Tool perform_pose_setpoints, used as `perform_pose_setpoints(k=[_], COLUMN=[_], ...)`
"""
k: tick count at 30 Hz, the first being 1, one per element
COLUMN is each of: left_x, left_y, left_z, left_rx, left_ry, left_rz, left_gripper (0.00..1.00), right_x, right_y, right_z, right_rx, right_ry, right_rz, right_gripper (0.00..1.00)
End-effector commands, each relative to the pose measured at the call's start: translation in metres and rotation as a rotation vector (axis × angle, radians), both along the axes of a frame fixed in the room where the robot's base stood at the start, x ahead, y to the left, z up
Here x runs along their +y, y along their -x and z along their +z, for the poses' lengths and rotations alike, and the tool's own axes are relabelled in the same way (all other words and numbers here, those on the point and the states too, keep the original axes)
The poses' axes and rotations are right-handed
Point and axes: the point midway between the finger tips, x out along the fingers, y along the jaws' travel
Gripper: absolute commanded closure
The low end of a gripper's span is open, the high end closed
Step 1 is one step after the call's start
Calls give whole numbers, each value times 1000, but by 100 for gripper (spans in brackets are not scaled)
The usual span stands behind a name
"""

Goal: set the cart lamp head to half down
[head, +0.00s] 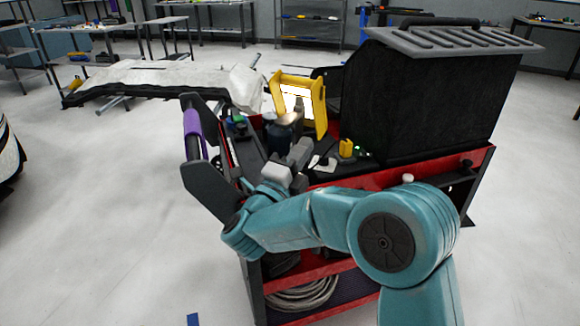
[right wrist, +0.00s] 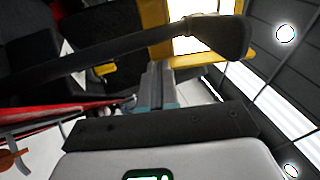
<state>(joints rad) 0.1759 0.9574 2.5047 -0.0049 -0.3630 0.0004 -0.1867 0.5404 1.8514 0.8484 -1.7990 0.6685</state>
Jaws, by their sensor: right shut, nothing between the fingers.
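The work lamp (head: 320,105) has a yellow frame around a bright panel and stands on the cart (head: 448,167). Its lit face is turned towards me and looks near upright, leaning slightly. In the right wrist view, part of the yellow frame (right wrist: 153,14) and the bright panel show at the top. My right gripper (head: 301,150) is shut and empty, low in front of the lamp and apart from it as far as I can tell. Its fingers also show in the right wrist view (right wrist: 158,78). The lamp's lower mount is partly hidden by dark items. My left gripper is out of view.
A large black box (head: 425,95) with a ridged grey lid stands right of the lamp. A dark push handle with a purple grip (head: 194,135) rises at the cart's left end. Small items crowd the top. The floor on the left is mostly clear.

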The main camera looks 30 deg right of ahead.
Motion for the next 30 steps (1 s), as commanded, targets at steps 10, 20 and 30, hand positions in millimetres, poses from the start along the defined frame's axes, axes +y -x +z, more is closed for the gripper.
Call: perform_pose_setpoints(k=[10,20,30], left_x=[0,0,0], left_y=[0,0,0], left_z=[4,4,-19], left_rx=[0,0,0], left_ry=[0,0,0], left_rz=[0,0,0], left_gripper=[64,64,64], right_x=[-35,-37,-50], right_y=[-21,-22,-28], right_z=[16,16,14], right_rx=[0,1,-1], right_ry=[1,0,-1], right_rz=[0,2,-1], right_gripper=[100,100,100])
